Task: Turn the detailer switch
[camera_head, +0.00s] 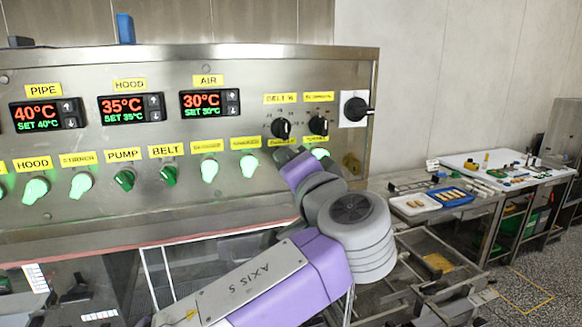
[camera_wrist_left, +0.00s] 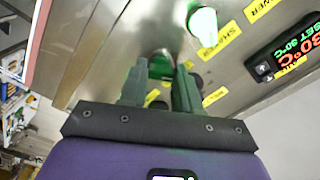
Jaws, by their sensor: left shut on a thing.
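The detailer switch (camera_wrist_left: 161,62) is a green knob on the steel control panel. In the left wrist view it is unlit and sits between the two finger ends. My left gripper (camera_wrist_left: 160,78) is shut on it, with one finger on each side. In the head view my left gripper (camera_head: 287,156) reaches the lower switch row from below and hides this switch. Its yellow label (camera_head: 281,141) shows just above the gripper. How far the knob is turned cannot be told. My right gripper is not in view.
A lit switch (camera_head: 249,166) is left of my gripper and another lit switch (camera_head: 320,153) right of it. The pump switch (camera_head: 124,179) and belt switch (camera_head: 169,174) are dark green. Two black dials (camera_head: 281,127) sit above. Benches with trays (camera_head: 451,196) stand at the right.

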